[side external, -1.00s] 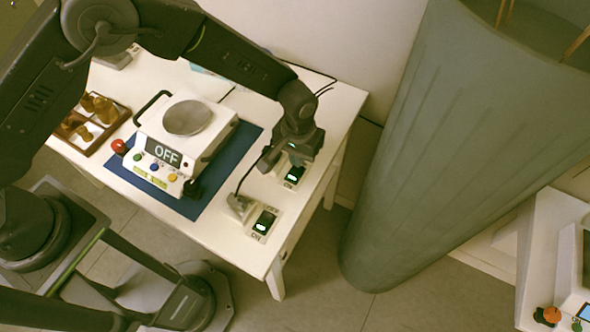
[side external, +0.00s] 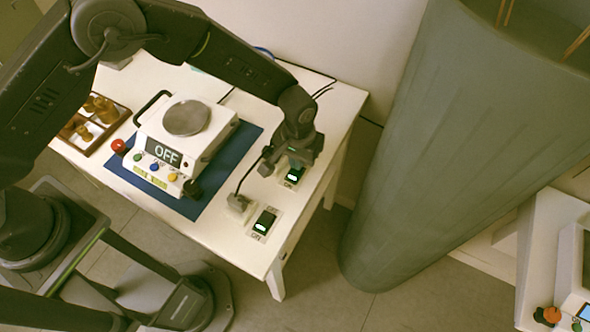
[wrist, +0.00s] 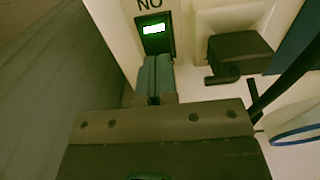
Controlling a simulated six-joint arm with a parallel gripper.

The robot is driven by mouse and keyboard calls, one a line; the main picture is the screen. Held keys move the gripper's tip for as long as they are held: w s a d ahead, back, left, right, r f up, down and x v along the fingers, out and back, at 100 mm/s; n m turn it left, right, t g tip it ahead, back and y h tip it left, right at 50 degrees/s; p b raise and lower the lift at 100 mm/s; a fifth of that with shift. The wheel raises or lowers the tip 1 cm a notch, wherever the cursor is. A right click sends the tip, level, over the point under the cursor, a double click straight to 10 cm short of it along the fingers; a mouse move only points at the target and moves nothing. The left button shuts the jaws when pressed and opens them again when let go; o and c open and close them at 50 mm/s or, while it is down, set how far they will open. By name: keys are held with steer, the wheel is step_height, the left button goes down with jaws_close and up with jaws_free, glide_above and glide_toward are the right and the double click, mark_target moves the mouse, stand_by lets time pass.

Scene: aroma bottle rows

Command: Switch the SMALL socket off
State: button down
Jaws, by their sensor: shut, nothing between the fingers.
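Two wall-type sockets with dark rocker switches sit along the table's right side. My gripper (side external: 297,162) is shut and empty, right at the rear switch (side external: 293,176), partly hiding it. In the wrist view that rear switch (wrist: 154,32) glows green at the end beside the ON lettering. My closed fingertips (wrist: 155,60) are at its other end; whether they touch it I cannot tell. The front switch (side external: 264,222) is also lit green, with a grey plug (side external: 238,203) beside it. I cannot read which socket is labelled SMALL.
A white hotplate device (side external: 186,135) showing OFF stands on a blue mat (side external: 213,187) to the left. A dark plug (wrist: 238,52) and its cable are close beside the rear switch. A wooden tray (side external: 92,138) holds weights.

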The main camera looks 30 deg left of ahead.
steer(key=shift+f, duration=0.7)
stand_by(0.3)
steer(key=shift+r, duration=3.5)
